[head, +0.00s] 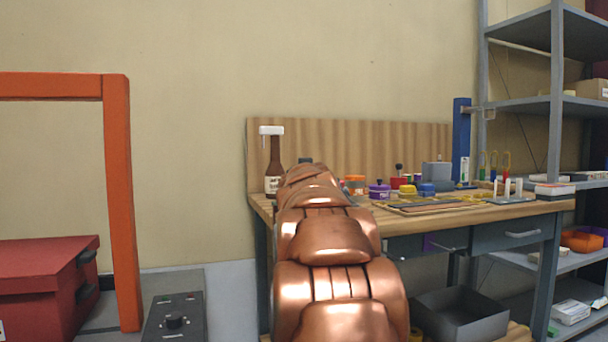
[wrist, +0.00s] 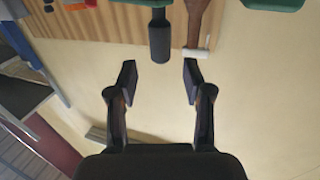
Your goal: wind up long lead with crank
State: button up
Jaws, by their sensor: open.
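In the wrist view, which looks upside down, my gripper (wrist: 160,76) is open, its two dark fingers spread apart with nothing between them. A dark cylindrical handle (wrist: 159,40), which may be the crank's, lies just beyond the fingertips and nearly in line with the gap. It joins a green part (wrist: 150,3) cut off by the top edge. In the head view my arm hides my gripper and most of that area; a small dark top (head: 305,160) shows above the arm. I cannot make out the long lead.
A brown bottle (head: 273,162) with a white cap stands at the left of the workbench (head: 519,209); it also shows beside the handle in the wrist view (wrist: 198,22). Several small jars and tools lie to the right. A grey shelf (head: 557,105) stands at the far right.

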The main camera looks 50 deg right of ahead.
jog(key=v, duration=0.7)
dwell(0.4)
